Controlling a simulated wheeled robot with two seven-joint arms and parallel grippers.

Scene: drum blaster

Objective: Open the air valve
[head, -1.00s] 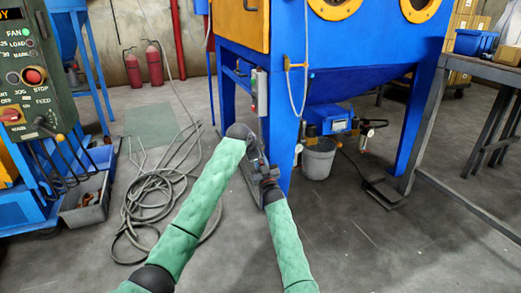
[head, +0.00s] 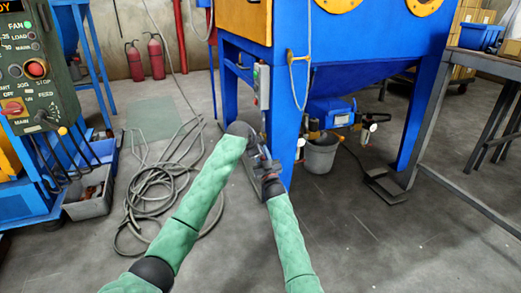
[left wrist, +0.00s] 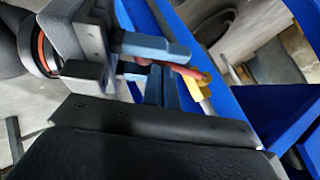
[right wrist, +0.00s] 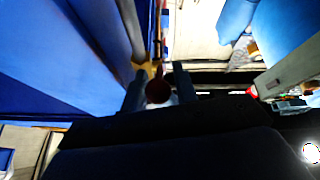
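The air valve has a yellow body (left wrist: 200,85) and a thin red handle (left wrist: 180,68) in the left wrist view, next to a blue frame. In the right wrist view the red handle end (right wrist: 157,92) lies between my right gripper's fingers (right wrist: 159,88), which stand apart on its two sides. A firm pinch cannot be made out. In the head view the two grippers meet beside the cabinet's front leg and hide the valve.
The blue blast cabinet (head: 350,55) stands ahead, with a grey bucket (head: 320,154) and a foot pedal (head: 388,189) to the right. A hose (head: 155,195) lies coiled on the floor at left. A control panel (head: 35,75) stands at far left.

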